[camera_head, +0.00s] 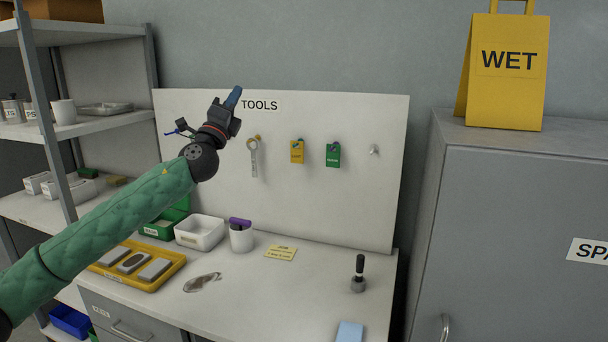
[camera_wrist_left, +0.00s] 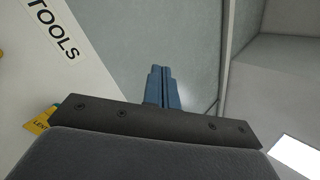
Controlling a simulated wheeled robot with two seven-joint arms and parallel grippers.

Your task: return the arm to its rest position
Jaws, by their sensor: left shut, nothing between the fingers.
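My left arm, in a green quilted sleeve, comes in from the left in the head view and reaches up in front of the tool board (camera_head: 350,200). My left gripper (camera_head: 233,97) points upward near the board's top edge, just left of the word TOOLS. Its blue fingers are shut with nothing between them. The shut fingers also show in the left wrist view (camera_wrist_left: 161,86), against the grey wall and the ceiling. My right gripper is in neither view.
A white bench (camera_head: 300,300) holds a yellow tray (camera_head: 160,279), a white bin (camera_head: 200,233), a cup (camera_head: 241,238) and a black-handled tool (camera_head: 359,275). Shelves (camera_head: 110,125) stand left. A grey cabinet (camera_head: 520,230) with a yellow WET sign (camera_head: 507,85) stands right. A wrench (camera_head: 253,160) and tags hang on the board.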

